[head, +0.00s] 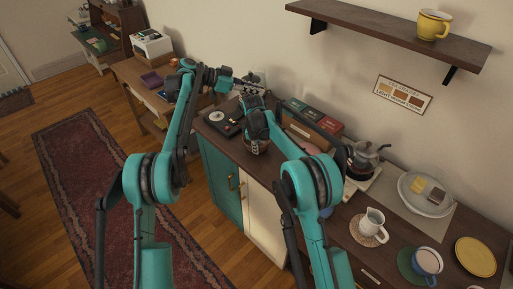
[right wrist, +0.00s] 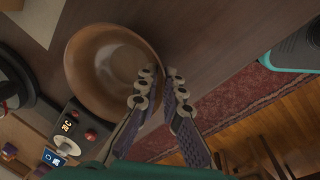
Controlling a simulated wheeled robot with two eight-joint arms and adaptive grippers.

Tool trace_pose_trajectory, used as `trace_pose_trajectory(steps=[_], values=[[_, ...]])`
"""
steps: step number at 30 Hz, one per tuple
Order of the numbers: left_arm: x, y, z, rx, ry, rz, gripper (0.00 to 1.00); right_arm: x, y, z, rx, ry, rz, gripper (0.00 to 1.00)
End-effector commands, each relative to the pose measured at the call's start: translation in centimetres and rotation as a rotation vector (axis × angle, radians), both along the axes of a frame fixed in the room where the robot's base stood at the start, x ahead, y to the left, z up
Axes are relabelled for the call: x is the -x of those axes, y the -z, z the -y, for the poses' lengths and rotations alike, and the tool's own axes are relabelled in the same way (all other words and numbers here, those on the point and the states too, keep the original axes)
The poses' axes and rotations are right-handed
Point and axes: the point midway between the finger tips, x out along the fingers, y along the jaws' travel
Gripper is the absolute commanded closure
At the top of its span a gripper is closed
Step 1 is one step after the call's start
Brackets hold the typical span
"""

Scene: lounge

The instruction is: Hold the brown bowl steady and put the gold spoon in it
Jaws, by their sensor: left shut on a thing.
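The brown bowl (right wrist: 105,68) stands on the dark wood top in the right wrist view; my right arm mostly hides its place in the head view. My right gripper (right wrist: 160,78) has its fingers apart at the bowl's rim, one finger over the bowl's inside and the other just outside it. It points down at the cabinet top in the head view (head: 257,145). My left gripper (head: 252,88) is higher and farther back, above the cabinet. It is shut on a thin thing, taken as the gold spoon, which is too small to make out.
A record player (head: 222,122) and a box row (head: 312,120) flank my grippers. To the right are a coffee maker (head: 363,155), a pitcher (head: 371,221), a blue cup (head: 427,262), a yellow plate (head: 475,257) and a food plate (head: 408,183). A shelf (head: 385,28) overhangs.

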Motion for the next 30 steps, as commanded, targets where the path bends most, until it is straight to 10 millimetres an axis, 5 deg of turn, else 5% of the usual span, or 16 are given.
trace_pose_trajectory(steps=[8,30], values=[[0.0,0.4,0.0,0.0,0.0,0.0,1.0,0.0,0.0,0.0,0.0,0.0,0.0,1.0],[0.0,5.6,0.0,0.0,0.0,0.0,1.0,0.0,0.0,0.0,0.0,0.0,0.0,1.0]])
